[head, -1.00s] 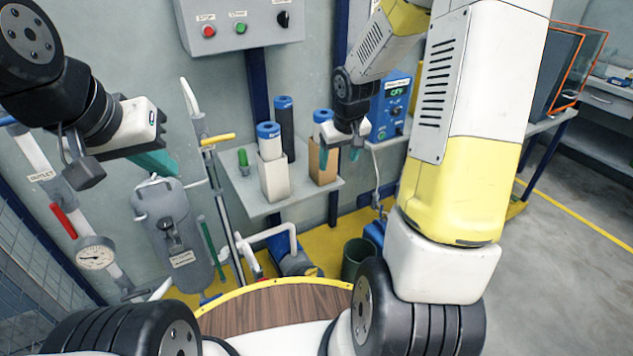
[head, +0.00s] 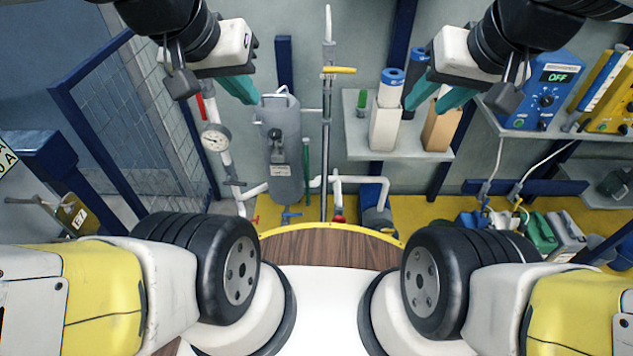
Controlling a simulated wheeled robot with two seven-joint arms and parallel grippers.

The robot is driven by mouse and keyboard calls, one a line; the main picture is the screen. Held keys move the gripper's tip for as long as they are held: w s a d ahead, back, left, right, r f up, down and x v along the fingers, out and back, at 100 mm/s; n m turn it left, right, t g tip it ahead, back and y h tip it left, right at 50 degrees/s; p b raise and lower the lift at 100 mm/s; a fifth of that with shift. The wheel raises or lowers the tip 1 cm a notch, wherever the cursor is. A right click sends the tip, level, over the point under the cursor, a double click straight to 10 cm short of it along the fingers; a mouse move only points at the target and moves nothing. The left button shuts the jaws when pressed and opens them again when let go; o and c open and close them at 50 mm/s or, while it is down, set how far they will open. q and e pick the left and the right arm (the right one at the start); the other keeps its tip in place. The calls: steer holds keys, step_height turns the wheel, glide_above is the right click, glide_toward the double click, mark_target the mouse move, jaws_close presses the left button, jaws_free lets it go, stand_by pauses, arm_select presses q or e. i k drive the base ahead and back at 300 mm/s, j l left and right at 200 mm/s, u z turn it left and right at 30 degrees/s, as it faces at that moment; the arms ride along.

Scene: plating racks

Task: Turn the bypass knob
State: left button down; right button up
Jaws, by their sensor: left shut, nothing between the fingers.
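A grey filter vessel (head: 281,165) stands against the wall left of centre in the head view. A dark knob (head: 278,144) is on its front, above a small label too small to read. I cannot tell whether this is the bypass knob. My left gripper (head: 242,92) is shut and empty, up and left of the vessel in the picture. My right gripper (head: 437,100) is open, its two teal fingers apart in front of the small shelf.
A yellow-handled valve (head: 340,70) is on the upright pipe. A gauge (head: 215,138) is on the left pipe. A shelf (head: 410,152) holds cartridges. A blue power supply (head: 540,95) reading OFF is at right. A mesh fence (head: 135,95) stands at left.

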mark_target(338, 219)
steer(key=l+u, duration=0.1)
steer(key=u, duration=0.35)
steer(key=l+u, duration=0.1)
steer(key=u, duration=0.35)
steer(key=l+u, duration=0.1)
steer(key=u, duration=0.35)
steer(key=k+l+u, duration=0.1)
steer(key=u, duration=0.35)
steer(key=k+l, duration=0.2)
steer(key=l, duration=0.15)
steer(key=k+l, duration=0.45)
steer(key=l, duration=0.25)
steer(key=i+l, duration=0.2)
steer(key=l, duration=0.15)
